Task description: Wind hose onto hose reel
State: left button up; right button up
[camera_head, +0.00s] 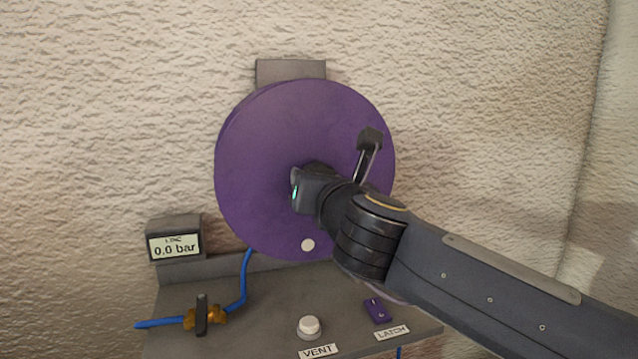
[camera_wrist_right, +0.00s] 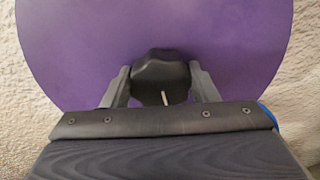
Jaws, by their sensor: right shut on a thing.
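The hose reel (camera_head: 262,150) is a large purple disc against the wall, with a white dot low on its face. The blue hose (camera_head: 245,275) runs along the grey base and up behind the disc's lower left edge. My right gripper (camera_head: 308,182) is in front of the disc's middle; its wrist hides its fingers in the head view. In the right wrist view its two fingers (camera_wrist_right: 162,82) stand on either side of a black knob (camera_wrist_right: 160,68) at the purple disc, shut on it. The knob has a short white mark. My left gripper is not in view.
A gauge (camera_head: 174,245) at left reads 0.0 bar. On the base are a brass valve (camera_head: 218,314) with a dark handle, a white VENT button (camera_head: 309,326) and a purple LATCH switch (camera_head: 378,311) below my right forearm. The wall left of the reel is clear.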

jog(key=shift+f, duration=0.15)
jog(key=o, duration=1.4)
jog(key=shift+c, duration=0.2)
jog(key=v, duration=0.7)
jog(key=shift+s+p, duration=0.3)
jog(key=shift+s, duration=0.1)
